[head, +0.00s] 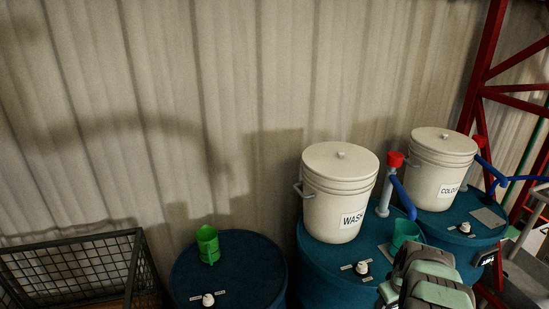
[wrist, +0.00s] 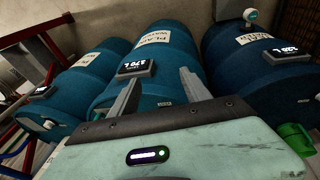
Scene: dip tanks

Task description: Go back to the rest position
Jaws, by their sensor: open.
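My gripper (wrist: 161,75) is open and empty in the wrist view, its two grey fingers apart in front of a blue drum (wrist: 172,48). That drum has a white label and a small display reading about 370 L. I cannot tell whether the fingers touch anything, but nothing sits between them. In the head view, a grey and pale green part of my arm shows at the lower right, over the blue drum under the WASH bucket (head: 340,192). The fingers cannot be made out there.
A COLOUR bucket (head: 441,170) stands right of WASH, with blue pipes and red caps nearby. A green cup (head: 208,244) sits on the left drum (head: 250,262); a darker green cup (head: 404,236) is close to my arm. A wire cage (head: 80,268) stands left; red steelwork (head: 484,70) rises right.

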